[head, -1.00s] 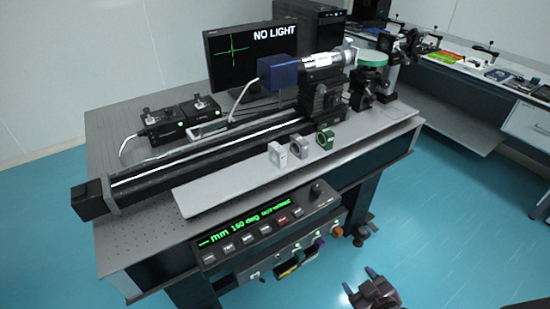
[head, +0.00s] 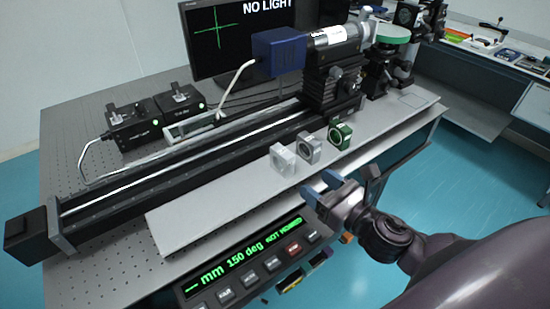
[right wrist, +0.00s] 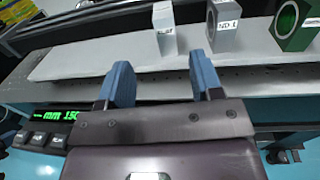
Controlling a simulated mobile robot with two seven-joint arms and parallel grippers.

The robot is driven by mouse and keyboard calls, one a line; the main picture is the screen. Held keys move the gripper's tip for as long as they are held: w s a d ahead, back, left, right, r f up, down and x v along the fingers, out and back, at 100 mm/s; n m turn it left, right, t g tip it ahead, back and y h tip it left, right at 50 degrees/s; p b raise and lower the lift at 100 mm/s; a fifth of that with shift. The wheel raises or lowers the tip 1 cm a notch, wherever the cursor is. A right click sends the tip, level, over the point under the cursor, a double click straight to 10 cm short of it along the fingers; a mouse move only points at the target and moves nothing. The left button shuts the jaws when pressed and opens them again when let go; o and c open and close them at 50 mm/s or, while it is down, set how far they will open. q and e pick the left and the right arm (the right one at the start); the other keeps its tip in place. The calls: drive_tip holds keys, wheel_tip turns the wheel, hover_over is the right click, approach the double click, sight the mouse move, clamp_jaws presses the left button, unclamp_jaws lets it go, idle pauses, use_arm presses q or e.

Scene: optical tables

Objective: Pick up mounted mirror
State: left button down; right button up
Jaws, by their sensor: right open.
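Three small square optic mounts stand upright in a row on the light grey plate: a whitish one (head: 283,160), a grey one (head: 309,148) and a green one (head: 340,134). The grey one bears an "ND 1" label in the right wrist view (right wrist: 224,22). The whitish mount (right wrist: 164,30) has a label too small to read; I cannot tell for certain which is the mounted mirror. My right gripper (head: 322,186) is open and empty, just in front of the plate's front edge. In the right wrist view its blue fingers (right wrist: 160,80) point toward the whitish mount, apart from it. My left gripper is not visible.
A long black rail (head: 180,165) runs behind the plate (head: 215,205), with a blue camera (head: 278,52) and lens at its right end. A control panel (head: 245,262) with green text sits below the table's front edge. The plate left of the mounts is clear.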

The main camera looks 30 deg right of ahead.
sight(291, 160)
drive_tip(key=shift+p+x, duration=0.3)
drive_tip(key=shift+x, duration=2.35)
drive_tip(key=x, duration=0.4)
drive_tip(key=shift+w+d+r, duration=0.2)
drive_tip(key=shift+d+r, duration=0.05)
drive_tip(key=shift+r, duration=0.05)
drive_tip(key=shift+w+a, duration=0.15)
drive_tip(key=shift+w, duration=0.3)
clamp_jaws()
